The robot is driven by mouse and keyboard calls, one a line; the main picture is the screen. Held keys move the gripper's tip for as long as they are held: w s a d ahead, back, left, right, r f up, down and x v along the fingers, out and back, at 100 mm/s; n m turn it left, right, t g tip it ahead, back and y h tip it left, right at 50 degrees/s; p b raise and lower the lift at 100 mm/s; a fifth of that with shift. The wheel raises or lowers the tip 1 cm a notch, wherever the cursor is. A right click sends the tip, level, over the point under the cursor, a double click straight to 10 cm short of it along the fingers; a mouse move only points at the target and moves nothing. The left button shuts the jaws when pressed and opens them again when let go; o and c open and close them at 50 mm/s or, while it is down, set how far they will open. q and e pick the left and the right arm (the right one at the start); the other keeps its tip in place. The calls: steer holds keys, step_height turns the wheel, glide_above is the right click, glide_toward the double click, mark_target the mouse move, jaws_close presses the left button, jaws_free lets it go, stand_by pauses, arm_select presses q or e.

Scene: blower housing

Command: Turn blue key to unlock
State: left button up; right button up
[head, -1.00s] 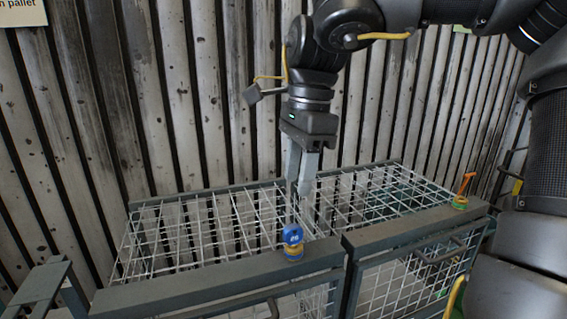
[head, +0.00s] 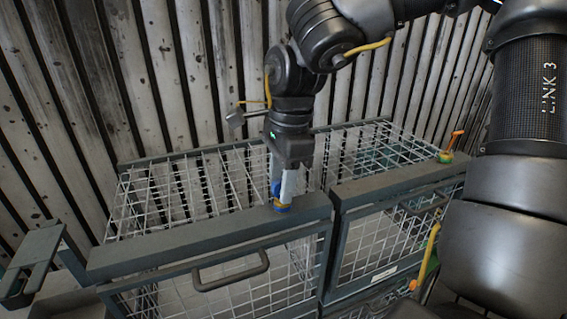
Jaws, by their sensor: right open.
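The blue key (head: 282,208) sits on the top front rail of the left wire cage. My right gripper (head: 282,196) points down at it from above. Its fingers are open and come down around or just in front of the key, covering most of it. Only bits of blue show beside and below the fingertips, with a little yellow at the base. I cannot tell whether the fingers touch the key. My left gripper is not in view.
The left cage has a grey front rail (head: 215,240) and a handle (head: 230,271). An orange key (head: 456,139) on a green base stands on the right cage's rail. A grey bracket (head: 32,262) juts out at the left. A corrugated wall stands behind.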

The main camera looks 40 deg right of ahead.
jaws_close()
stand_by(0.3)
steer(key=shift+f, duration=0.1)
